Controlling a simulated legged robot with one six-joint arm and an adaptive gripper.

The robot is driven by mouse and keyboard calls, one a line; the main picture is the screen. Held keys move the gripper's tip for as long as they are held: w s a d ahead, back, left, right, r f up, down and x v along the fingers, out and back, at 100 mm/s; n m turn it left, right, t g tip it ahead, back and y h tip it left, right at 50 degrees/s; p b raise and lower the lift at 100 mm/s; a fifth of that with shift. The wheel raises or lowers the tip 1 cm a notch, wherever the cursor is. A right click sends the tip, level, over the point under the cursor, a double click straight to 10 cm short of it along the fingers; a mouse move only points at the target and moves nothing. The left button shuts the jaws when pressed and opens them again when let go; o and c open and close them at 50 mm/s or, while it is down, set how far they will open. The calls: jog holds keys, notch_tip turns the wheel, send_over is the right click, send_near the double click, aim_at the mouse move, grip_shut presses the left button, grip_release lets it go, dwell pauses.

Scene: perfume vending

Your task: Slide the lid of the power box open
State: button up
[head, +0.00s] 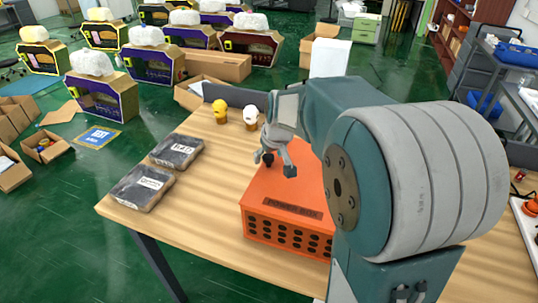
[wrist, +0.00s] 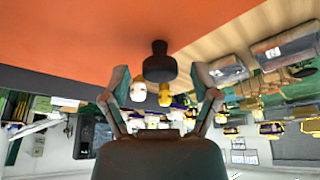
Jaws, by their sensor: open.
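The orange power box (head: 290,185) stands on the wooden table, with a dark label on its front edge and rows of dark holes in its front. A black knob (wrist: 159,65) stands up from its orange lid (wrist: 90,35). The lid looks closed in the head view. My arm hides the right part of the box.
Two dark labelled packs (head: 143,187) lie at the table's left. A yellow figure (head: 220,110) and a white-topped figure (head: 250,117) stand behind the gripper. Vending stands (head: 100,97) fill the floor beyond.

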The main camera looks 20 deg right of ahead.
grip_shut()
jog(key=shift+a, duration=0.15)
jog(key=w+a, duration=1.4)
jog(key=shift+w+a+f, duration=0.15)
jog(key=shift+w+a, duration=0.15)
jog(key=shift+w, duration=0.05)
grip_release()
